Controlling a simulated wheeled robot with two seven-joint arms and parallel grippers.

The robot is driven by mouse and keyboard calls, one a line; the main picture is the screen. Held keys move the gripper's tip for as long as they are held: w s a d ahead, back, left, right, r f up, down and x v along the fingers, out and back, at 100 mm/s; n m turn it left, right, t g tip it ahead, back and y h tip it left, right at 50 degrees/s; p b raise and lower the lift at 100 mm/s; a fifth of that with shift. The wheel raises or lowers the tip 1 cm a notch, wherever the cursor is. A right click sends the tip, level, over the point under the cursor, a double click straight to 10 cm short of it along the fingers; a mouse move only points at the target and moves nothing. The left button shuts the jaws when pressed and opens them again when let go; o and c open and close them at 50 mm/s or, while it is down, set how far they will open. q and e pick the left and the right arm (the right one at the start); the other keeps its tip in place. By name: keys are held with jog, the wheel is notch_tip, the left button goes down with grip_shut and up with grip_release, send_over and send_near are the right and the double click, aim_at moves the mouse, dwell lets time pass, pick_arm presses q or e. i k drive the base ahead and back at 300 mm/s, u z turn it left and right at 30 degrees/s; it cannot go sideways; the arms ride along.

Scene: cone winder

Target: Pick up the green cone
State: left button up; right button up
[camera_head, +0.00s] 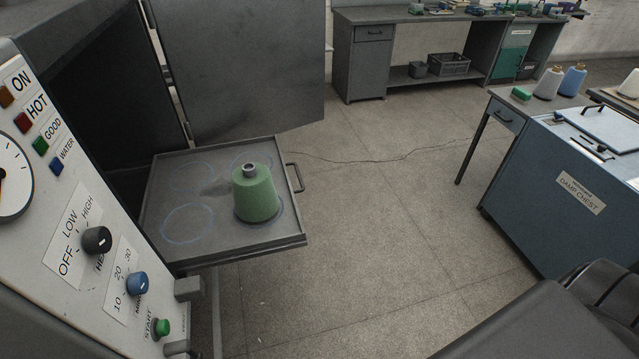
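The green cone (256,198) stands upright on a grey pull-out tray (222,247), near its right side. It has a grey tip at the top and sits over one of the chalk-like circles drawn on the tray. Nothing touches the cone apart from the tray. Neither of my grippers is in view. A dark part at the lower right looks like one of my own arm links.
The tray sticks out of a dark cabinet with its door (240,65) open behind. A control panel (75,230) is at near left. A blue damp chest (540,205) stands at right, beside a table with white and blue cones (573,80). Floor between is clear.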

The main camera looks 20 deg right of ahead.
aim_at(256, 198)
jog(key=z, duration=1.9)
jog(key=i, duration=3.4)
jog(key=u, duration=3.35)
